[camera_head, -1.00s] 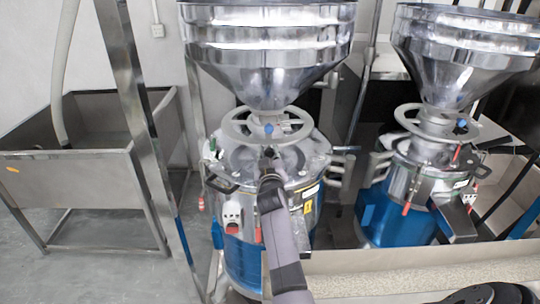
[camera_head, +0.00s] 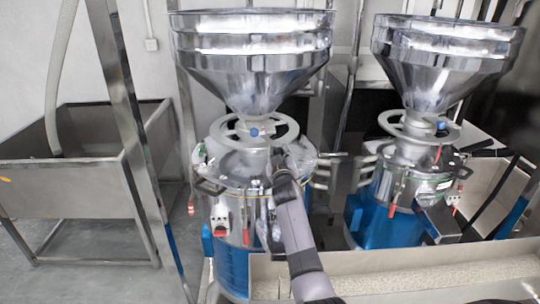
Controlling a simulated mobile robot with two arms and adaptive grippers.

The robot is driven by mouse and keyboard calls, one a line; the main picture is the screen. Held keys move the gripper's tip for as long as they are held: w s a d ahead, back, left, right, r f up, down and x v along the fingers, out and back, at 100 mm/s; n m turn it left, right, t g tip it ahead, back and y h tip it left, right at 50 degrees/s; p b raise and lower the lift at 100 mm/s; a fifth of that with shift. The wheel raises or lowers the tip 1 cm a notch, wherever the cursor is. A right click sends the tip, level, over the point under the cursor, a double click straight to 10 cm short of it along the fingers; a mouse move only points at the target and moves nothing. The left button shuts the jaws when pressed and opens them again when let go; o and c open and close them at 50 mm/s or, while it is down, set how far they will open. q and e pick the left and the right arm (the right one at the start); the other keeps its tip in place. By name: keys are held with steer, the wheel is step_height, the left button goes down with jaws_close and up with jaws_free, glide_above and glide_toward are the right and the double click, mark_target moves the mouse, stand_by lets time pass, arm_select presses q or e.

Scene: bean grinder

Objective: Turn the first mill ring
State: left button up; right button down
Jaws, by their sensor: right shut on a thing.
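The left mill has a grey spoked ring (camera_head: 215,131) around its neck, just below a shiny steel hopper (camera_head: 250,65). My right gripper (camera_head: 279,153) reaches in from below and is shut on the ring at its front right rim. The fingertips are small and partly hidden by my own arm. A blue knob (camera_head: 254,132) shows in the middle of the ring. The mill body (camera_head: 232,265) below is blue. My left gripper is not in view.
A second mill with its own hopper (camera_head: 445,60) and ring (camera_head: 387,122) stands to the right. A steel sink (camera_head: 70,190) is at the left behind a slanted metal post (camera_head: 125,125). A trough of pale beans (camera_head: 400,275) runs along the front right.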

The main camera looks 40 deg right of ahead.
steer(key=shift+s+d+r, duration=0.1)
steer(key=shift+d+r, duration=0.05)
steer(key=shift+d, duration=0.35)
steer(key=shift+s+d+r, duration=0.1)
steer(key=shift+d+r, duration=0.05)
steer(key=shift+d, duration=0.35)
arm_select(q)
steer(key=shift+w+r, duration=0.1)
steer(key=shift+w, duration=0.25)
arm_select(e)
steer(key=shift+s+d, duration=0.1)
steer(key=shift+d, duration=0.45)
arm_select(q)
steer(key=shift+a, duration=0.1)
arm_select(e)
steer(key=c, duration=1.7)
jaws_free()
steer(key=o, duration=0.4)
steer(key=shift+d+f, duration=0.1)
steer(key=shift+w+a+f, duration=0.15)
steer(key=shift+w+a, duration=0.1)
steer(key=shift+s+a, duration=0.2)
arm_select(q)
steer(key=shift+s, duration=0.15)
arm_select(e)
steer(key=v, duration=1.1)
steer(key=shift+s, duration=0.25)
